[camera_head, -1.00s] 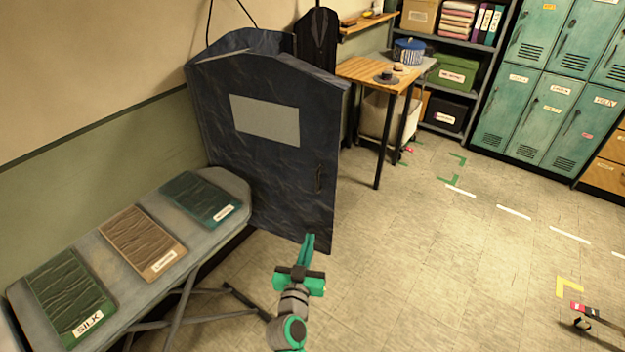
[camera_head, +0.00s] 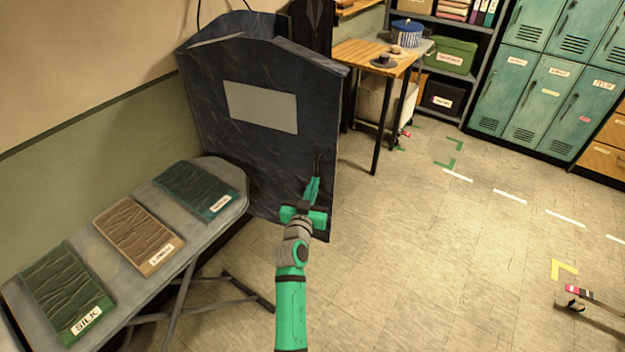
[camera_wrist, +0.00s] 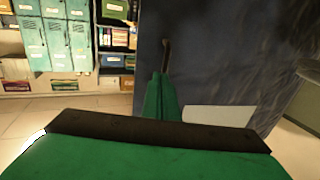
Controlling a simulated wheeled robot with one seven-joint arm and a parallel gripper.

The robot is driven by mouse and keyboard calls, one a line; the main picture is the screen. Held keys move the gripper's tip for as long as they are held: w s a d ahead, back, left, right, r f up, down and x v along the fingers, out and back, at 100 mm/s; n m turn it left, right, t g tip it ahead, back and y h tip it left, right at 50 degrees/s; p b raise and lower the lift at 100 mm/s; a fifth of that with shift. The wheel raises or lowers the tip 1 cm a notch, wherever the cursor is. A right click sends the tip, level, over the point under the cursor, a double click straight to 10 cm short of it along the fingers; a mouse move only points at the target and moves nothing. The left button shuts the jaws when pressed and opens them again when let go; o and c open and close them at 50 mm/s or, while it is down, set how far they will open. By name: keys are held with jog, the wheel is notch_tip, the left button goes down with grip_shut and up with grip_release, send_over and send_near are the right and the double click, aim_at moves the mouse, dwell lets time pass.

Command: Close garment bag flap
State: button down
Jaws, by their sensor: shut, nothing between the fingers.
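The dark blue garment bag (camera_head: 265,165) hangs by the wall, with a pale rectangular panel (camera_head: 261,107) on its broad flap. The flap stands open at an angle, and a gap shows behind its top edge. A thin dark handle (camera_head: 317,166) sits near the flap's right edge; it also shows in the wrist view (camera_wrist: 167,58). My gripper (camera_head: 313,186) is shut and empty, with its tips just below the handle in the head view. In the wrist view the green fingers (camera_wrist: 160,95) point at the handle; I cannot tell whether they touch it.
An ironing board (camera_head: 100,262) with several labelled fabric pieces stands at the left, close to the bag. A wooden table (camera_head: 360,55) with a hat stands behind the bag. Teal lockers (camera_head: 545,105) line the back right. The floor to the right is mostly clear.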

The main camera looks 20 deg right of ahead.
aim_at(316, 171)
jog(key=shift+w+d, duration=0.2)
jog(key=shift+w, duration=0.55)
jog(key=shift+w+d, duration=0.2)
jog(key=shift+w, duration=0.55)
